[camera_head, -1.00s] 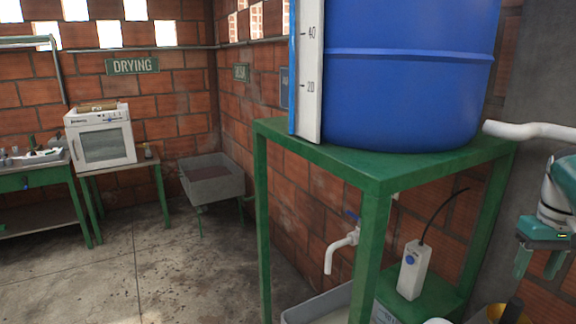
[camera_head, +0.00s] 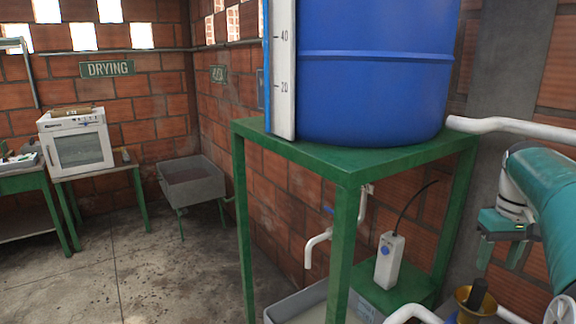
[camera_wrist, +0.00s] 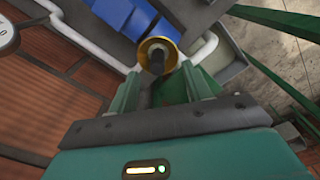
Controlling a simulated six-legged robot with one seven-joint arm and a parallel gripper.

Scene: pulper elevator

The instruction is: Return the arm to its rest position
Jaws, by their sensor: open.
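My gripper (camera_head: 503,250) hangs at the right side of the head view, with its fingers pointing down and apart. Part of my teal arm shows to its right. In the wrist view the two green fingers of my gripper (camera_wrist: 160,78) are spread, with nothing held between them. A brass-coloured cup (camera_head: 466,307) with a dark rod in it stands below the gripper. The brass cup also shows beyond the fingertips in the wrist view (camera_wrist: 172,36).
A green stand (camera_head: 347,172) carries a large blue tank (camera_head: 375,75). A white pipe (camera_head: 510,126) runs close to my arm. A white handheld device (camera_head: 390,262) stands on a low green surface. The floor (camera_head: 130,265) at the left is clear.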

